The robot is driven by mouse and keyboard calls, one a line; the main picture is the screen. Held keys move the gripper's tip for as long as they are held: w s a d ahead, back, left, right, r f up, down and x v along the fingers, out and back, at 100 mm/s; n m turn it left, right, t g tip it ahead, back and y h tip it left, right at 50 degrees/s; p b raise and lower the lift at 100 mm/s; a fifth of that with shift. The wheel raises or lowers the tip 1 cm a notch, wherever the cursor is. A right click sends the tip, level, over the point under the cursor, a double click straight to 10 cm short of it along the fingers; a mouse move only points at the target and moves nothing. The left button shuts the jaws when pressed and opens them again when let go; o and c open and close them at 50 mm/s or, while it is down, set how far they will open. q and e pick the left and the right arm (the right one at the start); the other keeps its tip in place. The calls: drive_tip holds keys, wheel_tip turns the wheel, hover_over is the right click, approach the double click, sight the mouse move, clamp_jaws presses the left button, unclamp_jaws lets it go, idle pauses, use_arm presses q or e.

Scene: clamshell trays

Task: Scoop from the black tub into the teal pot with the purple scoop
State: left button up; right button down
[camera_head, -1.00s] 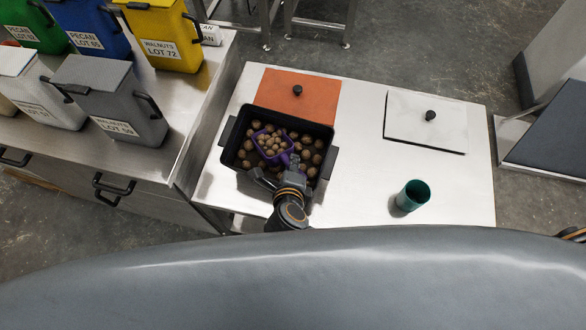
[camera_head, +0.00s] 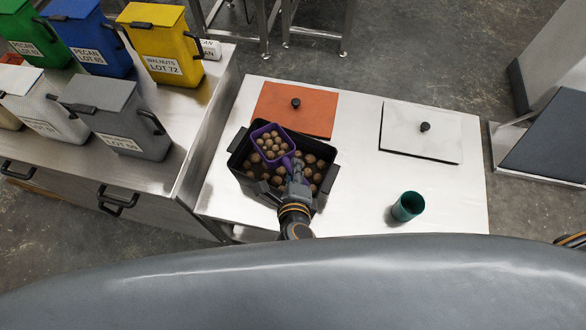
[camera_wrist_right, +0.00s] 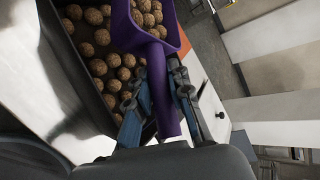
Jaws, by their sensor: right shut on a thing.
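The black tub (camera_head: 238,160) stands on the white table and holds several brown walnuts. The purple scoop (camera_head: 285,162) is filled with walnuts and is over the tub's far left part. My right gripper (camera_head: 296,177) is shut on the scoop's handle. In the right wrist view the gripper (camera_wrist_right: 160,92) has its fingers on both sides of the purple handle (camera_wrist_right: 160,75), with walnuts in the scoop's bowl above. The teal pot (camera_head: 408,206) stands upright on the table to the right of the tub, apart from it. My left gripper is not in view.
An orange lid (camera_head: 310,118) lies behind the tub. A white lid (camera_head: 440,145) lies at the back right. A steel counter (camera_head: 190,150) with labelled bins, such as a yellow one (camera_head: 155,40), stands left. The table between tub and pot is clear.

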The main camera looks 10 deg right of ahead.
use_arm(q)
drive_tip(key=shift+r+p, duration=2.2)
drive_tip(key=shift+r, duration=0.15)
use_arm(e)
drive_tip(key=shift+t, duration=0.5)
drive_tip(key=shift+s+d+r, duration=0.1)
drive_tip(key=shift+s+r, duration=0.15)
drive_tip(key=shift+r, duration=0.9)
drive_tip(key=shift+s+d+r, duration=0.15)
drive_tip(key=shift+s+r, duration=0.1)
drive_tip(key=shift+r, duration=0.95)
drive_tip(key=shift+s+d+r, duration=0.1)
drive_tip(key=shift+s+r, duration=0.15)
drive_tip(key=shift+r, duration=0.9)
